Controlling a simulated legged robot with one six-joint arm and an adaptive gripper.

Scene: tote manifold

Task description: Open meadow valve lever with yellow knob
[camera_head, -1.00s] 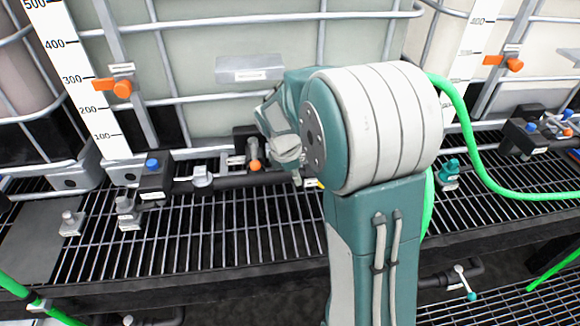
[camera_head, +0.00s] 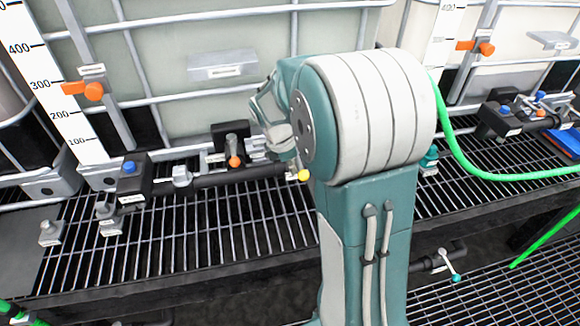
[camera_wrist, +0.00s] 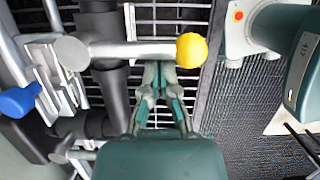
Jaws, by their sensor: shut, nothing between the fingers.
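The yellow knob (camera_wrist: 191,50) is a round ball on the end of a silver lever bar (camera_wrist: 135,51). In the wrist view the bar lies crosswise over a dark pipe, its pivot end at the left. In the head view the yellow knob (camera_head: 303,175) shows just left of my arm, by the dark pipe. My gripper (camera_wrist: 160,68) is shut and empty. Its fingertips are at the bar's lower edge in the wrist view, left of the knob; I cannot tell whether they touch.
An orange-knobbed lever (camera_head: 235,161) and a blue-knobbed valve (camera_head: 129,167) sit along the pipe to the left. A blue handle (camera_wrist: 20,100) shows in the wrist view. A green hose (camera_head: 470,165) runs right of my arm. Large pale tanks (camera_head: 160,50) stand behind the grating (camera_head: 190,230).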

